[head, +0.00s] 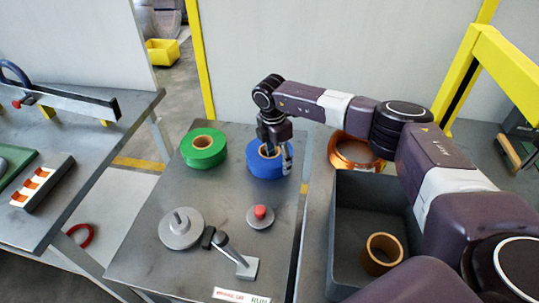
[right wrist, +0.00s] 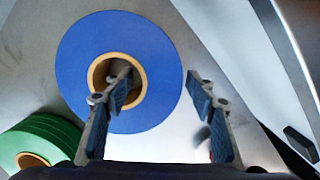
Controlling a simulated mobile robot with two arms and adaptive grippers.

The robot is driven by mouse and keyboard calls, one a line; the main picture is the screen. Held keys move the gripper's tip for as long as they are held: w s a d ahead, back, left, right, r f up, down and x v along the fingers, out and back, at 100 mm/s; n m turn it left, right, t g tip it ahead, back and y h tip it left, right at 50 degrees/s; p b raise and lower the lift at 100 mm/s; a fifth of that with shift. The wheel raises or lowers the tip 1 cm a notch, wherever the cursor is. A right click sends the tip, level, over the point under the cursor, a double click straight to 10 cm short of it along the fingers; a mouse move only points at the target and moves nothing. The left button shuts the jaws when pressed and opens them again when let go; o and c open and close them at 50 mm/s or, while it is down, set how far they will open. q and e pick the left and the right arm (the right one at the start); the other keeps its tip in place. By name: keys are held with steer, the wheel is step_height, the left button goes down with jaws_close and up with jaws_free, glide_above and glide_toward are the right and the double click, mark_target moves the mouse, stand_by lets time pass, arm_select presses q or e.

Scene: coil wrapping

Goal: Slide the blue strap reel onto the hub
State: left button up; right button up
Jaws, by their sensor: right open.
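The blue strap reel (head: 262,173) lies flat on the grey table, with a tan cardboard core. It also shows in the right wrist view (right wrist: 85,45). My right gripper (head: 274,155) is over it, pointing down. In the right wrist view my right gripper (right wrist: 162,88) is open: one finger is at the core's hole and the other is beyond the reel's outer edge, with the reel's band between them. How deep the fingers reach is hard to tell. The hub (head: 181,229), a grey disc with an upright peg, stands bare at the table's front left. My left gripper is out of view.
A green reel (head: 203,150) lies just left of the blue one. A red-topped knob on a round base (head: 260,217) and a lever arm (head: 235,256) stand near the hub. A grey bin (head: 345,222) holding a tan ring (head: 382,254) and a copper coil (head: 355,152) are at right.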

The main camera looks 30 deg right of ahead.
steer(key=shift+f, duration=0.8)
steer(key=c, duration=0.9)
jaws_close()
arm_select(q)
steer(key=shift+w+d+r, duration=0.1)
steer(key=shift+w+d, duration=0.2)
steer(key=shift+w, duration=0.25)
arm_select(e)
steer(key=shift+w+r, duration=0.1)
